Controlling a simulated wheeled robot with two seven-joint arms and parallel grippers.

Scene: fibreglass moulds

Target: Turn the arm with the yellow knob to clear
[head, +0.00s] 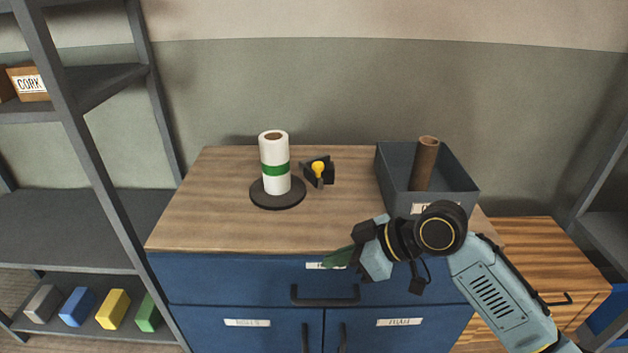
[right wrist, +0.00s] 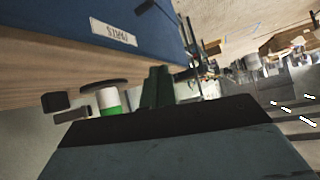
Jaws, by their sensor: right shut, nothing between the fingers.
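A small black fixture (head: 327,172) stands on the wooden top, right of a white roll. Its yellow knob (head: 319,167) sits on a short dark arm that appears to hang toward the front; the arm's exact angle is hard to tell. The white roll (head: 273,150) with a green band stands upright on a round black base (head: 278,200); it also shows in the right wrist view (right wrist: 108,97). My right gripper (head: 337,257) is shut and empty at the cabinet's front edge, in front of and apart from the fixture. My left gripper is out of view.
A dark grey bin (head: 463,190) holding a brown tube (head: 424,165) stands on the right of the blue cabinet's wooden top (head: 205,215). A grey shelf rack (head: 70,110) stands at left. The top's front middle is clear. A drawer handle (head: 325,296) juts out below.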

